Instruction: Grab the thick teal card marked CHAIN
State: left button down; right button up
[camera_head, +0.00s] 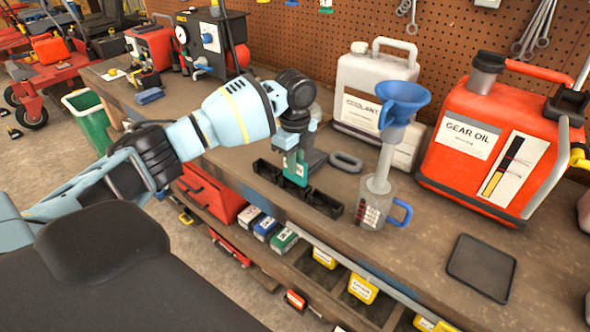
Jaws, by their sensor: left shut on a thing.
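The teal card (297,167) is upright over a black slotted holder (323,203) on the workbench. It has a small pale mark, too small to read. My left gripper (292,150) is shut on the card from above. The card's lower edge is at the holder, and I cannot tell whether it is still inside the slot. The holder's slots on both sides of the card look empty. My right gripper is not in view.
A clear measuring jug (371,213) with a blue funnel (401,97) stands right of the holder. Behind are a white coolant jug (372,75) and a red gear oil can (490,150). A dark grey link (346,161) and a flat black tray (482,267) lie on the bench.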

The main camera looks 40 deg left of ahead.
pick_arm(q)
jog(key=s+r+p, duration=0.1)
jog(key=s, duration=1.5)
jog(key=shift+d+r+p, duration=0.25)
jog(key=shift+r+p, duration=0.05)
jog(key=shift+p, duration=0.1)
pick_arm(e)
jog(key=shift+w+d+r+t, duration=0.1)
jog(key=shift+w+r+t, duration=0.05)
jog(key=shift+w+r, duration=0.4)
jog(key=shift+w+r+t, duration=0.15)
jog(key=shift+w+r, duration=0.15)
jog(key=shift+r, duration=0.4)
